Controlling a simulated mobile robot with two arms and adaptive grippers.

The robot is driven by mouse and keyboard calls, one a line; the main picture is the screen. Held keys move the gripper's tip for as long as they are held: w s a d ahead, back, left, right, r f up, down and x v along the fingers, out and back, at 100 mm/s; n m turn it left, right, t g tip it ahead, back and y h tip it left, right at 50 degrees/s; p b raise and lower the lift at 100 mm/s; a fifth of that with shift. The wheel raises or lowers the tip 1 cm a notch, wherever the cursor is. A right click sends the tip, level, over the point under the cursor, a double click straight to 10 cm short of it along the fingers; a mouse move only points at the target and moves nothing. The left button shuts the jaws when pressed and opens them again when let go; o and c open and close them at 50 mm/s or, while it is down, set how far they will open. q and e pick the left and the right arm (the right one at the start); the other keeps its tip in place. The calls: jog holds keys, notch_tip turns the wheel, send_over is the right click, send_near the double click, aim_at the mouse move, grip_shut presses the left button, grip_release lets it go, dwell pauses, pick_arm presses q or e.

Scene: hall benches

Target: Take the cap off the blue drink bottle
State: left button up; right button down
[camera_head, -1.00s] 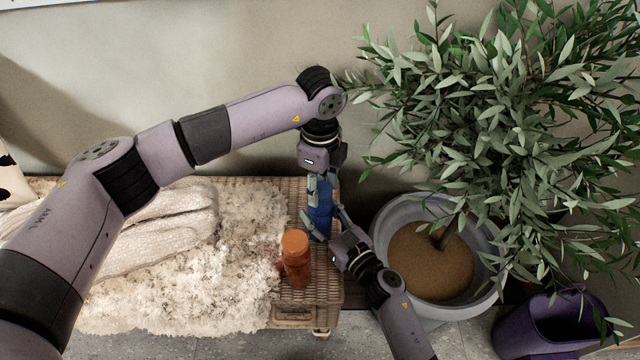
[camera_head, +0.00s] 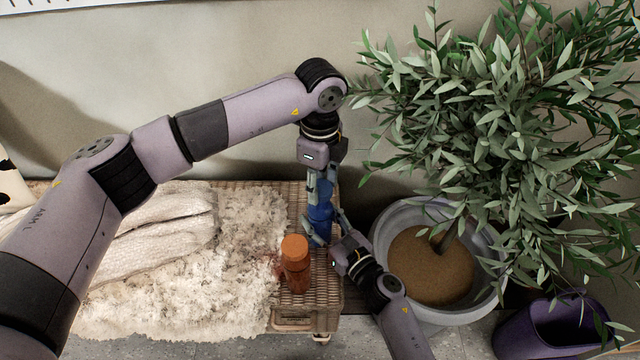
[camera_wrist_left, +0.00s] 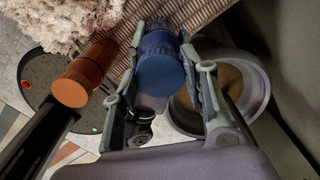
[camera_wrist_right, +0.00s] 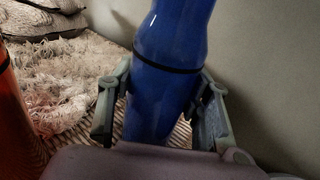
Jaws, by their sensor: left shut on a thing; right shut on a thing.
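The blue drink bottle (camera_head: 320,213) stands upright near the right end of the wicker bench. My left gripper (camera_head: 321,191) comes down from above and is shut on the bottle's top. In the left wrist view the round blue cap (camera_wrist_left: 161,65) sits between its fingers. My right gripper (camera_head: 325,229) reaches in from the front right and is shut on the lower body. In the right wrist view the blue body (camera_wrist_right: 168,45), with a thin dark band, lies between the fingers. Whether the cap has turned or come loose cannot be told.
An orange-brown bottle (camera_head: 295,265) stands close in front, to the left of the blue one. A shaggy fleece (camera_head: 190,285) covers the wicker bench (camera_head: 325,290) to the left. A large grey planter (camera_head: 492,290) with a leafy plant (camera_head: 500,130) stands right, beside a purple pot (camera_head: 520,335).

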aim_at(320, 187)
pick_arm(q)
jog(key=shift+r, duration=2)
pick_arm(e)
jog(key=c, duration=0.7)
grip_release()
jog(key=shift+c, duration=0.2)
jog(key=v, duration=1.2)
